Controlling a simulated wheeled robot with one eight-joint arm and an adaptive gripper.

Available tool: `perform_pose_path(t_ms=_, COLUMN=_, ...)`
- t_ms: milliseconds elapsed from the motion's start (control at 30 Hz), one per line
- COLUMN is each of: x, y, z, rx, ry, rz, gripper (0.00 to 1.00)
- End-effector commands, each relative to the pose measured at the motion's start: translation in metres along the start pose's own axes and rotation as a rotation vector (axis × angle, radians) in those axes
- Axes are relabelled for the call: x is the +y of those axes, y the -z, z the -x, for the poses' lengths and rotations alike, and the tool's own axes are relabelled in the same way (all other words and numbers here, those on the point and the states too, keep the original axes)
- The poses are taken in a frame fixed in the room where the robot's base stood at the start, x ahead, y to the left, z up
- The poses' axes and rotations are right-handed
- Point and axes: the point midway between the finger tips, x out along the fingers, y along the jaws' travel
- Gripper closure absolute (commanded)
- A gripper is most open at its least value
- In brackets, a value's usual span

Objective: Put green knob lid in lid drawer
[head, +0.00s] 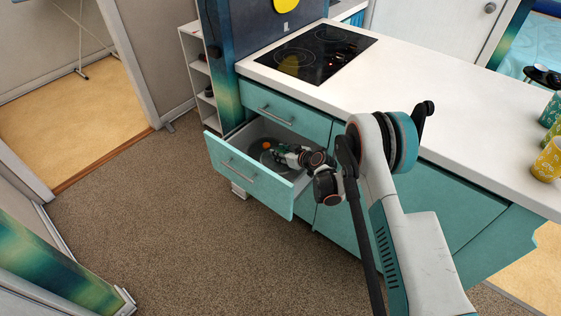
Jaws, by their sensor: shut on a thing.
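The lid drawer (245,172) is the lower teal drawer at the left end of the counter, and it is pulled open. My gripper (277,151) reaches down into it from the right and is shut on the green knob lid, near the middle of the drawer. The lid is small here and mostly hidden by my gripper, so I cannot tell whether it touches the drawer bottom. A small orange knob (266,146) shows just left of my gripper, seemingly on another grey lid inside the drawer.
A shut teal drawer (280,108) sits just above the open one, under the white counter (430,100) with a black cooktop (308,52). Several patterned cups (549,158) stand at the counter's right. The brown carpet (150,215) left of the drawer is clear.

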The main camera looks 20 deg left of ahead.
Motion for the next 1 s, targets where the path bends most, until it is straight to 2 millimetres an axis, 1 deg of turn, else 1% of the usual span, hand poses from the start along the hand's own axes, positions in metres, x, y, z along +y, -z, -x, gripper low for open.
perform_pose_path(t_ms=233, x=0.000, y=-0.028, z=-0.015, rx=0.000, ry=0.000, rz=0.000, gripper=1.00)
perform_pose_path(t_ms=567, x=0.000, y=-0.030, z=-0.016, rx=0.000, ry=0.000, rz=0.000, gripper=1.00)
perform_pose_path(t_ms=1000, x=0.000, y=-0.042, z=-0.022, rx=-0.002, ry=0.001, rz=-0.002, gripper=1.00)
